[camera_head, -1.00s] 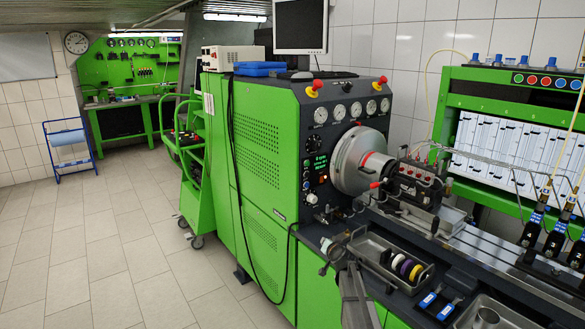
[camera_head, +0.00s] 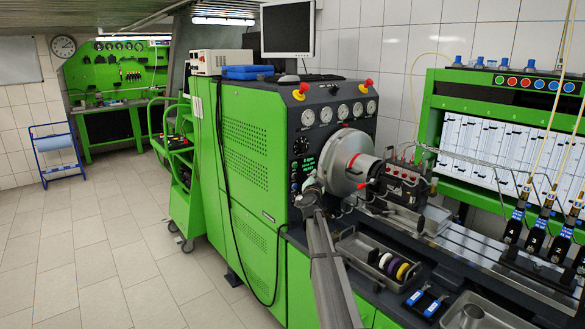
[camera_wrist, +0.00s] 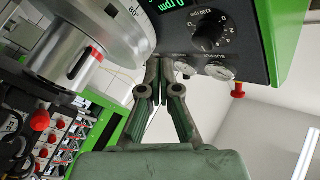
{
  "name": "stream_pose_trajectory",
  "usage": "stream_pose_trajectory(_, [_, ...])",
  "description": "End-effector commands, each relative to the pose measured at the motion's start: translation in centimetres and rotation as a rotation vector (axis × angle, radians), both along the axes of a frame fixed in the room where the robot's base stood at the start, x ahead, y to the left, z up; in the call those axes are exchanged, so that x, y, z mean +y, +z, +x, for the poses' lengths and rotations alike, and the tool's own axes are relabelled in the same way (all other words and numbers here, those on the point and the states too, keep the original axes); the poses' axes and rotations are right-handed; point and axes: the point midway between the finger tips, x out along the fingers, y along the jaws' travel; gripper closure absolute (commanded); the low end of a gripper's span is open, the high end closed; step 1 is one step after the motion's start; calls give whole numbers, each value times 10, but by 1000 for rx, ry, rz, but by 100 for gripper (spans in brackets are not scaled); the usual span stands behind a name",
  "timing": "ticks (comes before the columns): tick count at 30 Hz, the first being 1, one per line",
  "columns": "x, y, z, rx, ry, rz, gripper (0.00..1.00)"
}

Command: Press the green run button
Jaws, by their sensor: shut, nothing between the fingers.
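The black control panel (camera_head: 302,150) of the green test bench has a green-lit display, a dial and a column of small buttons at its left edge. I cannot single out the green run button; the lower panel is partly hidden behind my gripper. My gripper (camera_head: 313,182) is in front of the panel's lower part, left of the big silver chuck disc (camera_head: 352,161). In the wrist view, my gripper (camera_wrist: 160,70) has its fingertips together and empty, near the round gauges (camera_wrist: 218,72). The green display (camera_wrist: 168,6) and the dial (camera_wrist: 211,31) show above them there.
The chuck disc is close beside my gripper, also in the wrist view (camera_wrist: 92,38). A tray with coloured rings (camera_head: 395,266) lies below right. The floor at left is open.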

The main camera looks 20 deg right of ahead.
Motion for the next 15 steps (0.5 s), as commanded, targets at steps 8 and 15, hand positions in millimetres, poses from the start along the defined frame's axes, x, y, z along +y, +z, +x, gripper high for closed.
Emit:
stream_pose_trajectory(8, [1,-1,1,1,2,0,100])
stream_pose_trajectory(15, [4,-1,12,1,3,-1,100])
